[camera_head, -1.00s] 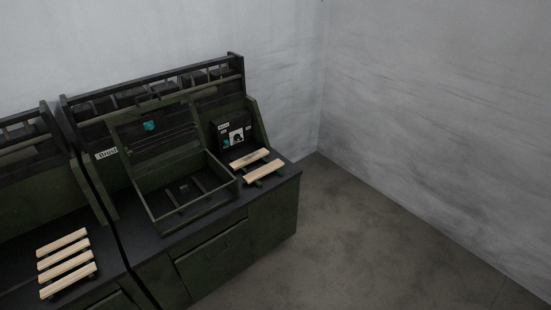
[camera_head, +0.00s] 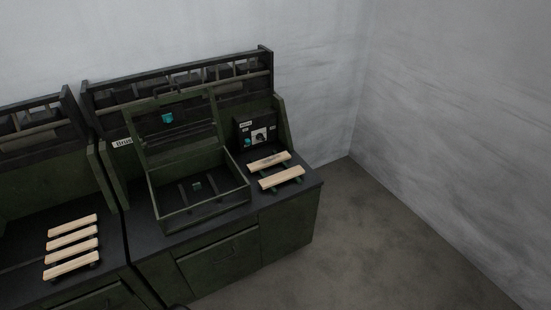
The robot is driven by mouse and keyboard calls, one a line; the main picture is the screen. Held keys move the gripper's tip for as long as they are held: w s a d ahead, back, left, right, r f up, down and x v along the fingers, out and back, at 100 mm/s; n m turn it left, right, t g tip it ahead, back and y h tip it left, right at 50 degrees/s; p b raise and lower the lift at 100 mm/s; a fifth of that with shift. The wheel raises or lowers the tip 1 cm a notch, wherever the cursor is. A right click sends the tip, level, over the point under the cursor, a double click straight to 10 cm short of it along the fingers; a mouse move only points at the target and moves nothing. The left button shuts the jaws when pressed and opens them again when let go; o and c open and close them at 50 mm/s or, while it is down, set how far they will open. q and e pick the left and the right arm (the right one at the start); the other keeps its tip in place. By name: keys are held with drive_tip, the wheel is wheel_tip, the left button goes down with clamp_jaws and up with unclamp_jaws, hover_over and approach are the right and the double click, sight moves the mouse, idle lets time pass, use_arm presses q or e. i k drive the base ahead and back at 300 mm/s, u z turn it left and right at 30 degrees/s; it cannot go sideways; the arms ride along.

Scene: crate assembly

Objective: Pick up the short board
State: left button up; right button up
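Two pale wooden boards lie on the right part of the right workbench, side by side on small dark supports: a back board (camera_head: 269,160) and a front board (camera_head: 281,178). Several similar boards (camera_head: 71,247) lie in a row on the left workbench. From this distance I cannot tell for sure which ones are the short boards. Neither of my grippers shows in the head view.
An open dark green crate (camera_head: 205,216) with a raised lid stands on the right workbench (camera_head: 309,184), left of the two boards. A small panel (camera_head: 256,132) stands behind them. Bare floor (camera_head: 390,240) lies to the right, up to grey walls.

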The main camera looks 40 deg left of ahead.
sight(270, 160)
drive_tip(key=u, duration=0.45)
drive_tip(key=i, duration=0.5)
drive_tip(key=u, duration=0.6)
